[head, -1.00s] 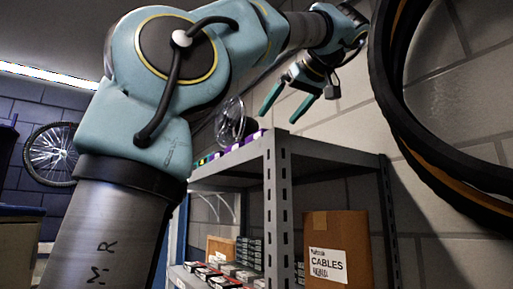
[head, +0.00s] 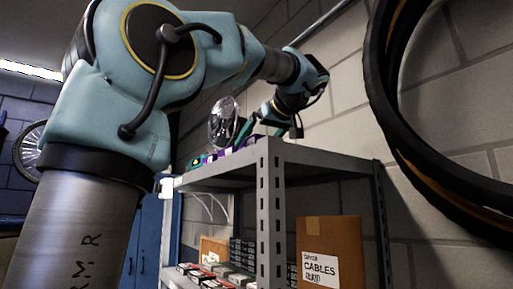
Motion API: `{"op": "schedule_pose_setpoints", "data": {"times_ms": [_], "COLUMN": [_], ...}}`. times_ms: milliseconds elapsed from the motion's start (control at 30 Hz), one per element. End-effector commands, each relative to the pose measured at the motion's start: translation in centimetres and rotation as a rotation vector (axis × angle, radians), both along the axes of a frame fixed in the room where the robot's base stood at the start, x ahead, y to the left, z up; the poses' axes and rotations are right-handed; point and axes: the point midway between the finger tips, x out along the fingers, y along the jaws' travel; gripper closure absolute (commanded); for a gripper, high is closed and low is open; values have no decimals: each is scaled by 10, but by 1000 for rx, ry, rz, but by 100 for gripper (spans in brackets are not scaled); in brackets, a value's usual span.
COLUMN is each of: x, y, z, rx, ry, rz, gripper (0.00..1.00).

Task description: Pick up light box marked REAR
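A row of small boxes (head: 224,153) in purple, green and other colours lies along the left edge of the shelf unit's top board (head: 325,157). Their print is too small to read, so I cannot tell which one is marked REAR. My gripper (head: 258,134) is at the top board, at the right end of this row. Its two teal fingers point down and are apart, and I see nothing between them. The fingertips are partly hidden by the boxes and the board's edge.
A brown carton marked CABLES (head: 331,252) stands on the shelf below, beside several small boxes (head: 215,274). A grey post (head: 270,215) rises at the shelf's front corner. Black tyres (head: 390,110) hang at the right. A round shiny object (head: 223,122) is behind the row.

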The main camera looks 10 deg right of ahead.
Motion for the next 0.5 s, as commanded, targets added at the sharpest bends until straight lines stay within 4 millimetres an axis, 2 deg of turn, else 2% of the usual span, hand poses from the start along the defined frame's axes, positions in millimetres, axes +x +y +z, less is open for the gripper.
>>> {"op": "schedule_pose_setpoints", "data": {"times_ms": [67, 500], "x": [0, 0], "y": [0, 0], "z": [0, 0], "rx": [0, 0], "ry": [0, 0], "rz": [0, 0], "gripper": [0, 48]}}
